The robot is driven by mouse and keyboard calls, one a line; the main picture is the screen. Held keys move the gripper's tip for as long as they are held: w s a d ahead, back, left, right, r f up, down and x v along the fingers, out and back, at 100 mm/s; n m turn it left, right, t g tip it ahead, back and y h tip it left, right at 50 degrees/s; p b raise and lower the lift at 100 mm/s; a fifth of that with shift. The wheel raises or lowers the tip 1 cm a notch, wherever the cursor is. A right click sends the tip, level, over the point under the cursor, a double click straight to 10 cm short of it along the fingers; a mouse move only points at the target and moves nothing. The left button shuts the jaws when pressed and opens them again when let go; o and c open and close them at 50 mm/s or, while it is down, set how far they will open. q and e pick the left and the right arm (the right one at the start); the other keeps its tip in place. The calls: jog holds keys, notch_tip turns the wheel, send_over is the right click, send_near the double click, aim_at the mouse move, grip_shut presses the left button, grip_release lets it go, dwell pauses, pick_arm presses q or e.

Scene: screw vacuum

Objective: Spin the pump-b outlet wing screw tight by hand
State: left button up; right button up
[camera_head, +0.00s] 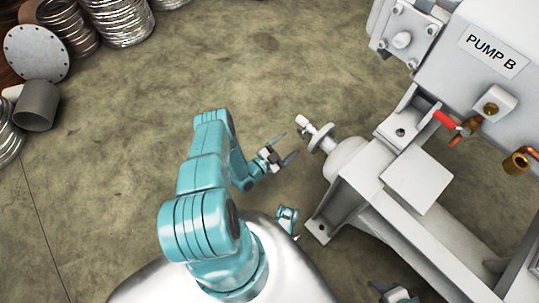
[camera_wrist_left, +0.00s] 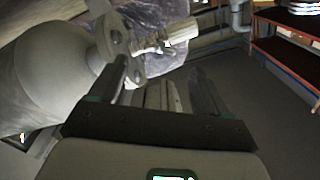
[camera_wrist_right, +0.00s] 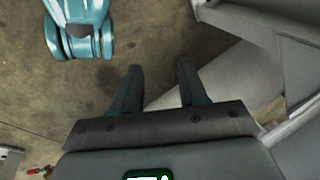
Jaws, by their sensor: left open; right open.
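Pump B (camera_head: 480,62) is the grey labelled machine at the right in the head view. A pale outlet flange (camera_head: 322,138) stands out to the left of the rounded housing below it. A small white wing screw (camera_head: 302,120) sits at the flange's outer edge. In the left wrist view the screw's white head (camera_wrist_left: 182,31) is on a threaded shank beside the flange (camera_wrist_left: 113,38). My left gripper (camera_head: 291,146) is open and empty, just left of the flange and below the screw, apart from the screw. My right gripper (camera_wrist_right: 160,68) is open and empty.
The pump's grey frame (camera_head: 395,225) fills the lower right. A red-handled valve (camera_head: 445,120) and brass fittings are on the pump. Duct coils (camera_head: 120,20) and a grey pipe piece (camera_head: 37,104) lie at upper left. The floor between is clear.

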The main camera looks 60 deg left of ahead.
pick_arm(q)
jog(key=s+d+p, duration=0.1)
jog(key=s+p, duration=0.1)
jog(key=s, duration=0.8)
jog(key=shift+s, duration=0.25)
pick_arm(e)
jog(key=s+r, duration=0.2)
jog(key=r, duration=0.1)
jog(key=shift+s+a+g, duration=0.15)
jog(key=shift+a+g, duration=0.05)
jog(key=shift+g, duration=0.2)
pick_arm(q)
jog(key=shift+d, duration=0.1)
